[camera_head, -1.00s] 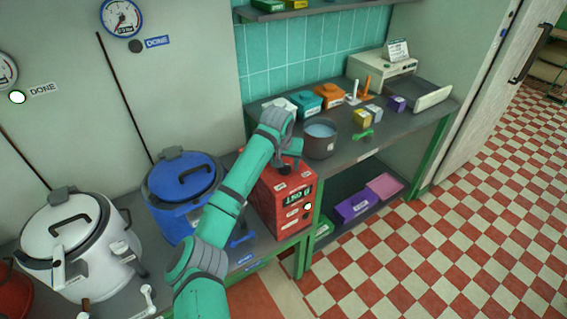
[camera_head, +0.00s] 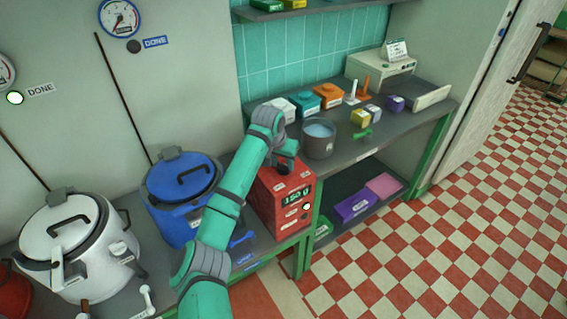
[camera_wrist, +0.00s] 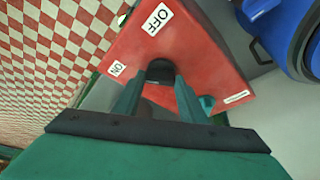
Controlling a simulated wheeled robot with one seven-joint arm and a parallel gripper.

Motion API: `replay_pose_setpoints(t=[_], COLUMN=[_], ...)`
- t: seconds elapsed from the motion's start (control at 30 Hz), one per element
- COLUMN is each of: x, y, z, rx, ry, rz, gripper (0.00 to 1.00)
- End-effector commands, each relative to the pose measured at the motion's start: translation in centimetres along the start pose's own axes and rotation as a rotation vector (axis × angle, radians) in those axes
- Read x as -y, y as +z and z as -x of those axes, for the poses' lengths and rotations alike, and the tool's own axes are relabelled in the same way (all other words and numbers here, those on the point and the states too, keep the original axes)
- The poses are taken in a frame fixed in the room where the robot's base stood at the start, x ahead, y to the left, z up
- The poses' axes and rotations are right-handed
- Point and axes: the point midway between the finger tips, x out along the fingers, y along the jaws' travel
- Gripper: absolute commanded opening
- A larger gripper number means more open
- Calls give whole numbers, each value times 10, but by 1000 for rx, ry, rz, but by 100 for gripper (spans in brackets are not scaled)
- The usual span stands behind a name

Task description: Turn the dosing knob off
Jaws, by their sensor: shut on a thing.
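The red dosing box (camera_head: 270,205) stands on the bench right of the blue kettle, with a lit green display (camera_head: 296,196) on its front. My gripper (camera_head: 287,158) is at the top of the box. In the wrist view my gripper (camera_wrist: 161,80) has its two fingers shut on the black dosing knob (camera_wrist: 160,70). Also in the wrist view, the OFF label (camera_wrist: 158,17) is above the knob and the ON label (camera_wrist: 117,68) is to its left. The fingers cover part of the knob, and I cannot tell where it points.
The blue kettle (camera_head: 172,207) and white kettle (camera_head: 85,265) stand to the left. A dark pot of pale liquid (camera_head: 318,145) stands just right of the box. Small coloured boxes and a pale machine (camera_head: 380,68) are farther back. The checkered floor (camera_head: 440,230) at right is clear.

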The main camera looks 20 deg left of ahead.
Motion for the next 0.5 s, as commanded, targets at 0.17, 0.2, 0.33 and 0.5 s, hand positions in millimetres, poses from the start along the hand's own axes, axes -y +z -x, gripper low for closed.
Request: replay_pose_setpoints(t=[0.17, 0.2, 0.33, 0.5], x=[0, 1, 1, 2], y=[-1, -1, -2, -3], z=[0, 0, 0, 0], rx=[-2, -2, -3, -3], ry=[62, 77, 124, 185], rz=[-143, -177, -293, -443], gripper=[15, 15, 15, 15])
